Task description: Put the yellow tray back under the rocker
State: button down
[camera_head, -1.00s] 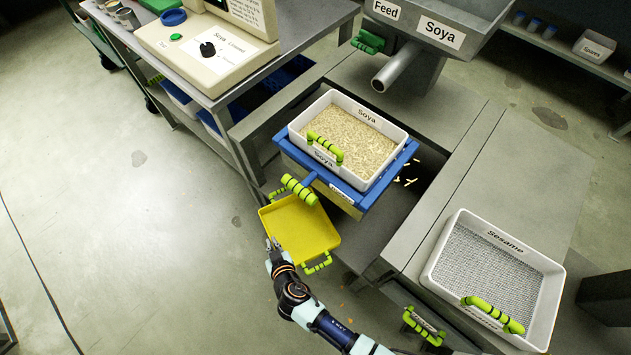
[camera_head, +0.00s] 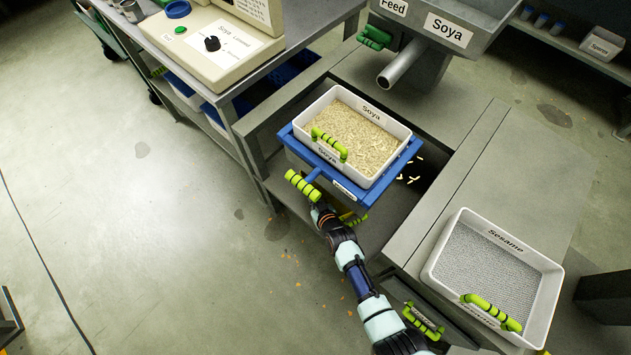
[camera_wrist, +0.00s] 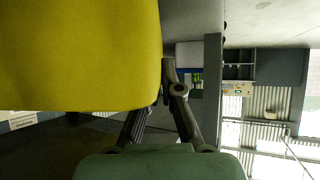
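The blue rocker (camera_head: 394,172) carries a white Soya tray (camera_head: 378,180) full of pale grain. A green-banded handle (camera_head: 301,186) sticks out at the rocker's front left. The yellow tray (camera_wrist: 80,50) fills the upper left of the wrist view. In the head view it is almost wholly hidden beneath the rocker and behind my arm; only a yellow-green bit shows at the rocker's front. My gripper (camera_wrist: 165,75) is at the tray's rim, its fingers close together with the rim between them; the fingertips are partly hidden. In the head view my gripper is just below the rocker's handle.
A white Sesame tray (camera_head: 548,284) stands on the grey bench at right. A green-banded handle (camera_head: 423,320) is low beside my arm. The Soya hopper's spout (camera_head: 398,70) hangs behind the rocker. Orange crumbs lie on the floor, which is open at left.

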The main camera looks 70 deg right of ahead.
jog(key=shift+s+d, duration=0.1)
jog(key=shift+d, duration=0.35)
notch_tip(320, 180, down, 4)
jog(key=b, duration=0.3)
jog(key=shift+a+r, duration=0.1)
jog(key=shift+r, duration=0.15)
jog(key=c, duration=1.3)
grip_release()
